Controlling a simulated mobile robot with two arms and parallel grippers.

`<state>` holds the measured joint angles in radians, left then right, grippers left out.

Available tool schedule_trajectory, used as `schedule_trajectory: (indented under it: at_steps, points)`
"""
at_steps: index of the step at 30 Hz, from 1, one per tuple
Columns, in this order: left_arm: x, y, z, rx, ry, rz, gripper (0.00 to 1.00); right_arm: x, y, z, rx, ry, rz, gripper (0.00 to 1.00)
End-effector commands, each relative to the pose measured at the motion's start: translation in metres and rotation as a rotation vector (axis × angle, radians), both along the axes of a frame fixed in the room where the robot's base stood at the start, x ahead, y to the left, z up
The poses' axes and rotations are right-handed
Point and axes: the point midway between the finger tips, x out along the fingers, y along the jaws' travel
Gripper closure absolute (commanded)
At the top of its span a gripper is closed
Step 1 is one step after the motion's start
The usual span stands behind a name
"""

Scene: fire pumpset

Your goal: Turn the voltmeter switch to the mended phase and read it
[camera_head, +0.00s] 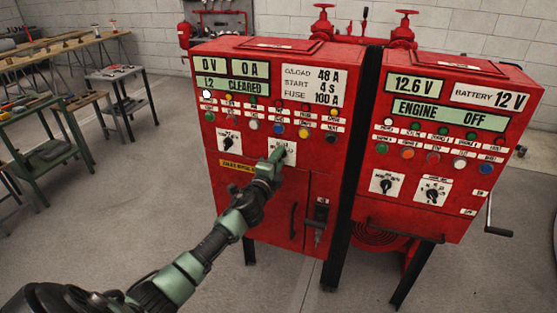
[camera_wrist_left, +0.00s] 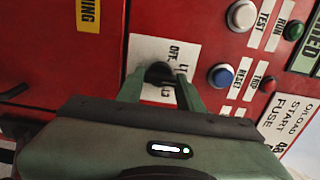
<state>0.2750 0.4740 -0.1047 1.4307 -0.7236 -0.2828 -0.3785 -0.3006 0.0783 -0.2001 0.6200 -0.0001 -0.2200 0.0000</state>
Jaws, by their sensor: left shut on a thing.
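The voltmeter switch is a dark knob (camera_wrist_left: 159,73) on a white plate (camera_head: 290,150) on the left red panel (camera_head: 240,180). In the left wrist view the plate carries partly hidden lettering, with "OFF" and an "L" mark visible. My left gripper (camera_head: 278,153) is shut on this knob, one green finger on each side of it. The knob's pointer is hidden by the gripper, so its position cannot be told. The voltage display (camera_head: 209,65) reads "0 V". The display below it (camera_head: 228,83) reads "L2 CLEARED". My right gripper is not in view.
Another rotary switch (camera_head: 229,142) sits left of the held knob, with rows of lamps and buttons above. A lever handle (camera_head: 320,218) is at the lower right of this panel. A second red panel (camera_head: 440,150) stands to the right. Workbenches (camera_head: 50,140) stand at the left.

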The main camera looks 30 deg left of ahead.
Motion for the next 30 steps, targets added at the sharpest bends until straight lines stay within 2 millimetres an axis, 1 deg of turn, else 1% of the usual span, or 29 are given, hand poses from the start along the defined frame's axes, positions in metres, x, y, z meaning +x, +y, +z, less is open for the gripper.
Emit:
schedule_trajectory:
  at_steps: [6,15,22,30]
  points:
    - [-0.0001,0.0002,-0.0014,0.171,0.043,-0.001,1.00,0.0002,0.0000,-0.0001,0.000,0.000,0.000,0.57]
    - [-0.0001,0.0002,-0.0019,0.322,0.079,0.000,1.00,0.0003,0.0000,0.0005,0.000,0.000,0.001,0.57]
    - [-0.0001,0.0005,-0.0018,0.371,0.091,0.000,1.00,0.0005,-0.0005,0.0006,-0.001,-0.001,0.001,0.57]
    - [-0.0002,0.0004,-0.0018,0.379,0.093,0.000,1.00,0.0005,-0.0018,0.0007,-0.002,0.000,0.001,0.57]
